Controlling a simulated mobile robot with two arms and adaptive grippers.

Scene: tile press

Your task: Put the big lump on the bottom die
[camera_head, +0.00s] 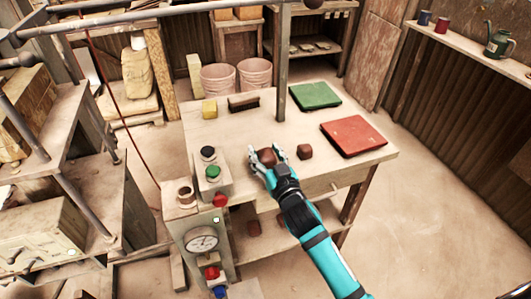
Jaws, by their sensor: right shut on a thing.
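The big lump (267,156) is a reddish-brown clay piece near the front edge of the wooden table (230,135). My right gripper (263,161) reaches in from the lower right and is shut on it. The fingers hide part of the lump, and I cannot tell whether it still touches the tabletop. A smaller brown lump (304,151) sits on the table just to the right, apart from the gripper. I cannot make out the bottom die for certain. My left gripper is not in view.
A control box (212,174) with black and green buttons stands left of the gripper, above a gauge (202,240). A green tray (315,95) and a red tray (352,135) lie on the table's right side. A grey post (281,70) rises behind.

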